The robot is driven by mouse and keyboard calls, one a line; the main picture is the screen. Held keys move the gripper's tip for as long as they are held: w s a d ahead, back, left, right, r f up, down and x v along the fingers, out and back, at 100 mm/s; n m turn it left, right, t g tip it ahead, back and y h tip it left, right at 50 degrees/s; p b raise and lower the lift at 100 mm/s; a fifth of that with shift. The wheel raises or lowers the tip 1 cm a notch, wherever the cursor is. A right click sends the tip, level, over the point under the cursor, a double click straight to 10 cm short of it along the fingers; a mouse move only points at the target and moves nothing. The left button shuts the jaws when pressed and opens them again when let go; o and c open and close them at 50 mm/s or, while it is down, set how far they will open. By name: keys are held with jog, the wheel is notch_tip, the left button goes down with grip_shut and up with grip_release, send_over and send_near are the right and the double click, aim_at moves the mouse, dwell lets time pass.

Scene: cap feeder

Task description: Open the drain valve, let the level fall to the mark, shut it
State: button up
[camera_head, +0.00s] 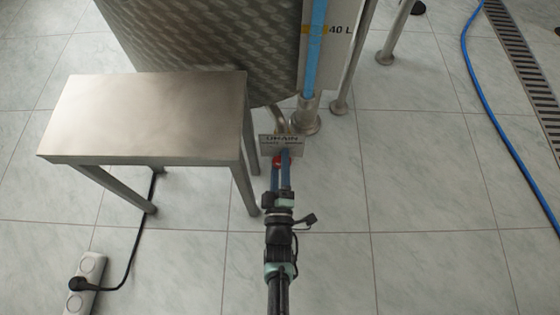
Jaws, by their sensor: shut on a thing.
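A large dimpled metal tank (210,45) stands on legs at the top. Its sight tube (316,60) is filled blue up to the frame's top edge, so the liquid's surface is out of view. A plate reading DRAIN (282,139) sits below the tank by a bent metal pipe (280,117).
A steel table (150,110) stands close on the left, one leg near my wrist. A power strip (85,280) with a black cable lies at lower left. A blue hose (490,105) and a floor grate (525,60) run along the right. The tiled floor between is clear.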

dwell(0.3)
jog(key=o, duration=1.4)
jog(key=s+p, duration=0.5)
jog(key=s, duration=0.8)
